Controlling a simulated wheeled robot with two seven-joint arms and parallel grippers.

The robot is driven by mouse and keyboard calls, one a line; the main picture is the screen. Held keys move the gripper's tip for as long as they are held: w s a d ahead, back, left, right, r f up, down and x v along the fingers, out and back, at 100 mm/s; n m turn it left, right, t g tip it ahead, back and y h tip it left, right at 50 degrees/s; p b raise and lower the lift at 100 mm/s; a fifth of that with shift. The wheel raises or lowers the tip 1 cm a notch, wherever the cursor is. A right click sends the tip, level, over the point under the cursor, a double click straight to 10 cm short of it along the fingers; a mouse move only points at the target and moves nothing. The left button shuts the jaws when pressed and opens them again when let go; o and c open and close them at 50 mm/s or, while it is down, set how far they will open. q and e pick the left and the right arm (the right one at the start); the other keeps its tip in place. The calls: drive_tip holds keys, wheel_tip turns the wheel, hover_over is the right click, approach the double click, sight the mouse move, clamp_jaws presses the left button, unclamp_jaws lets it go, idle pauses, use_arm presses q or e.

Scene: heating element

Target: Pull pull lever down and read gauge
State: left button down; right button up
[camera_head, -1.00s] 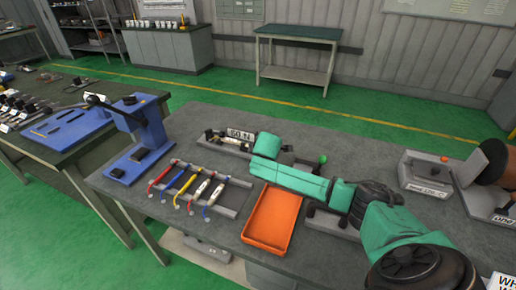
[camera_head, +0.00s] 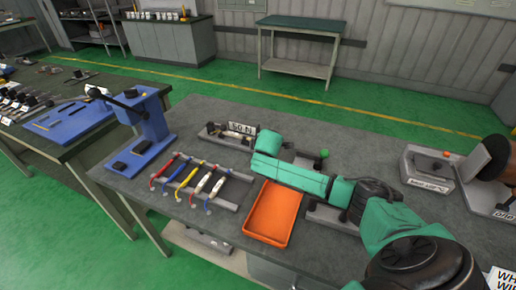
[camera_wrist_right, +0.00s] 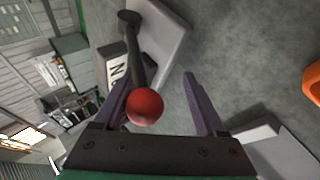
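In the right wrist view a red ball knob (camera_wrist_right: 145,106) tops a black lever (camera_wrist_right: 133,55) on a light grey base (camera_wrist_right: 165,40). My right gripper (camera_wrist_right: 155,92) is open, its two purple fingers on either side of the knob, which is nearer the left finger. I cannot tell whether that finger touches it. In the head view my right arm reaches in from the lower right and hides the knob and fingers. A grey fixture with a lettered plate (camera_head: 242,129) stands just beyond the arm's end. I cannot make out a gauge reading. My left gripper is out of view.
On the grey bench lie an orange tray (camera_head: 272,213) and a rack of coloured cables (camera_head: 200,185). A blue press (camera_head: 145,130) stands at the left end. A green-knobbed lever (camera_head: 324,154) is behind my arm. A grey unit (camera_head: 428,168) is at right.

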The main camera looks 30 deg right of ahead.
drive_tip(key=v, duration=1.4)
drive_tip(key=shift+s+b, duration=0.25)
drive_tip(key=shift+b, duration=0.05)
drive_tip(key=shift+a+r, duration=0.1)
drive_tip(key=shift+r, duration=0.05)
